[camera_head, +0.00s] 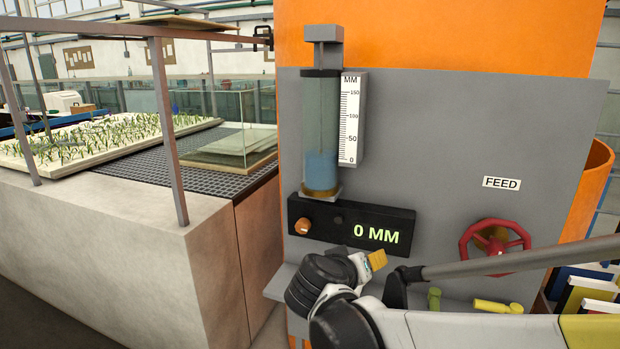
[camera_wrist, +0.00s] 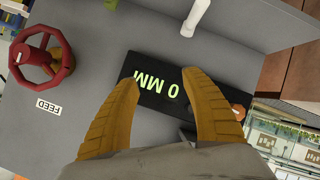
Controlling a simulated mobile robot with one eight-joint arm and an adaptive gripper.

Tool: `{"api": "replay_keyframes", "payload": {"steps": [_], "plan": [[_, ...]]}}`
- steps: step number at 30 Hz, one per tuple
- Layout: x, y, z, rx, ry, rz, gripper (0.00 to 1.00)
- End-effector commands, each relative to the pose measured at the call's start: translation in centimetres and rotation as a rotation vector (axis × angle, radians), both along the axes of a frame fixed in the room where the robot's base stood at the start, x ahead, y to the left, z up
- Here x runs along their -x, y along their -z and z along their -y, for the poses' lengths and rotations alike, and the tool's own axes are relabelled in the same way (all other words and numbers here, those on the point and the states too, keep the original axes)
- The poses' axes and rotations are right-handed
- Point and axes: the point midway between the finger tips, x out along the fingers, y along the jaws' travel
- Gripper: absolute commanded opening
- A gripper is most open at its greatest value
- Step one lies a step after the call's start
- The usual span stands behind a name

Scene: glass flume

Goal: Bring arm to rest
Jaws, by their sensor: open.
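My gripper (camera_head: 377,260) is in front of the grey panel, just below the black display box (camera_head: 340,222) that reads 0 MM. In the wrist view, the two yellow-orange fingers of my gripper (camera_wrist: 163,95) are spread apart with nothing between them. The display box (camera_wrist: 163,88) shows beyond and between the fingers, upside down. My arm (camera_head: 345,300) is bent low in front of the panel. Whether the fingertips touch the panel cannot be told.
A red handwheel (camera_head: 495,247) sits under the FEED label (camera_head: 501,183). A clear gauge tube (camera_head: 321,135) with blue liquid stands above the display. A grey ledge (camera_head: 285,284) juts out below. A concrete flume (camera_head: 110,240) with a glass tank (camera_head: 235,147) is at left.

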Motion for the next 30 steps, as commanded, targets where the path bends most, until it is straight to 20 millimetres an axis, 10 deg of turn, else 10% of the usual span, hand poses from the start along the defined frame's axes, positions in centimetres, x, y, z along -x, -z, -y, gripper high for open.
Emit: {"api": "replay_keyframes", "payload": {"steps": [6, 15, 30], "plan": [[9.3, 1.5, 7.4, -0.18, 0.012, -0.225, 0.55], [20.5, 4.2, 8.9, -0.448, -0.058, -0.347, 0.55], [23.2, 4.9, 8.1, -0.535, -0.097, -0.347, 0.55]]}}
